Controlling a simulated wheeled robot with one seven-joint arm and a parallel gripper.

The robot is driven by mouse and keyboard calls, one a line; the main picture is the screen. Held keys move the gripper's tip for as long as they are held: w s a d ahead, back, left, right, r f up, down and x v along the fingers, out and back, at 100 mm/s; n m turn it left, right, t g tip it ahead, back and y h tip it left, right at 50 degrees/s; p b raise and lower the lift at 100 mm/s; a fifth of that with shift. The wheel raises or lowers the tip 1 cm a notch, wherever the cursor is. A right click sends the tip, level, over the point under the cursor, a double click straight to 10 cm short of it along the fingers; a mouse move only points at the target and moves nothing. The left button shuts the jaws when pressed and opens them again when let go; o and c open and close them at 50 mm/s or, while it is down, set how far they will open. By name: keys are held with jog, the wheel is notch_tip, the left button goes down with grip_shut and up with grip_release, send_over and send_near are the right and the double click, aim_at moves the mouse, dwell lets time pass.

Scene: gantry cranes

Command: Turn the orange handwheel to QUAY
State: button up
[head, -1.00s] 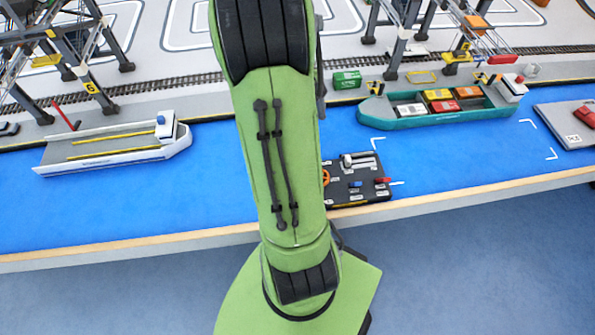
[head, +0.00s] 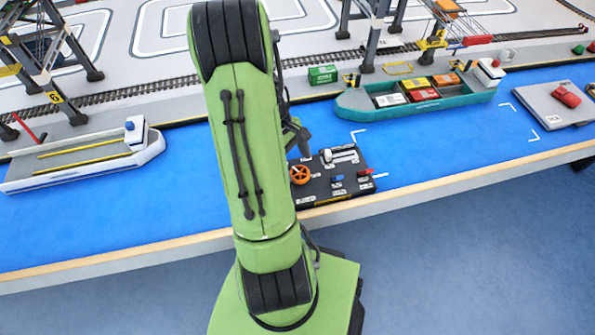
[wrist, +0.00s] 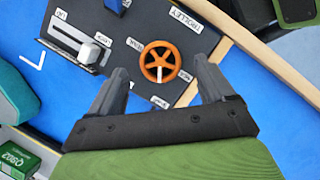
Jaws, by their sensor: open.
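The orange handwheel (head: 299,174) is a small spoked wheel on the left part of a black control panel (head: 330,192) at the table's front edge. In the wrist view the handwheel (wrist: 147,69) shows between the two grey fingers of my open, empty gripper (wrist: 162,68). I cannot tell how high the fingers are above it. Small white labels surround the wheel, too small to read surely; one by the panel edge reads TROLLEY (wrist: 188,14). In the head view my arm hides most of the gripper, and a dark part of it shows behind the wheel.
A grey lever (head: 340,155), a blue control (head: 337,178) and a red control (head: 365,172) share the panel. A teal ship (head: 415,104) with containers lies behind it, a white ship (head: 85,160) at left. Crane legs stand farther back. Blue water surface around the panel is clear.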

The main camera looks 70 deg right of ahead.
aim_at(300, 176)
jog(key=x, duration=0.2)
jog(key=shift+s+a+f, duration=0.1)
jog(key=shift+s+f, duration=0.05)
jog(key=shift+f, duration=0.15)
jog(key=c, duration=1.1)
jog(key=shift+o, duration=0.2)
